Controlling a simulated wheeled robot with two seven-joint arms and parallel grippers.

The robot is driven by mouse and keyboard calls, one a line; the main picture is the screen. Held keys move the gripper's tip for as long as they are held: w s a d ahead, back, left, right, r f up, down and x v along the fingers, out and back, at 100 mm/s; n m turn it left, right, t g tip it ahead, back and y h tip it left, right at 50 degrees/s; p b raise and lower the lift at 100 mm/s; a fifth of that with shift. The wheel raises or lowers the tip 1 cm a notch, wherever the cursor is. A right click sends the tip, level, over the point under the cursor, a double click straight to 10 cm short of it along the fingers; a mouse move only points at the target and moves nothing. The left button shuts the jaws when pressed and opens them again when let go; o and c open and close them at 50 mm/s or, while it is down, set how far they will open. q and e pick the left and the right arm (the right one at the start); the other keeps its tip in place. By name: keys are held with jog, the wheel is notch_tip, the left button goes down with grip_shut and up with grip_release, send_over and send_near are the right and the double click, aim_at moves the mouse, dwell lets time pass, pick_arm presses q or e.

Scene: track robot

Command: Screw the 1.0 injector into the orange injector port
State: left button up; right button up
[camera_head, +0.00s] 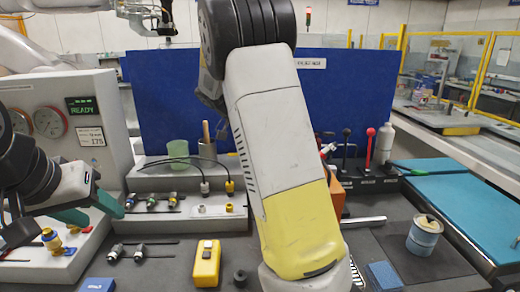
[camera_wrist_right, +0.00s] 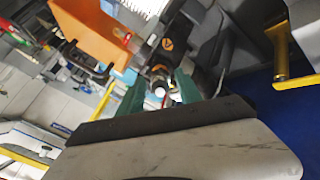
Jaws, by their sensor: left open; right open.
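My left gripper (camera_head: 104,220) is at the left in the head view, with its green fingers apart and nothing seen between them. It is above and right of an orange-yellow fitting (camera_head: 52,240), which may be the injector port. Several injectors (camera_head: 151,203) with coloured bands lie on a grey rack to its right. Two dark injectors (camera_head: 116,252) lie on the bench in front. I cannot read which one is 1.0. My right gripper (camera_wrist_right: 160,93) shows in the right wrist view with green fingers apart. In the head view its fingers are not visible.
A test machine (camera_head: 70,120) with gauges and a READY display stands at left. A yellow box (camera_head: 207,263) and a small black cylinder (camera_head: 240,278) sit on the bench. My own pale-yellow arm hides the middle. A blue can (camera_head: 424,238) stands at right.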

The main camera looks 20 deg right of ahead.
jog(key=shift+n, duration=1.1)
jog(key=n, duration=0.4)
jog(key=shift+n, duration=0.3)
jog(key=n, duration=0.7)
grip_shut()
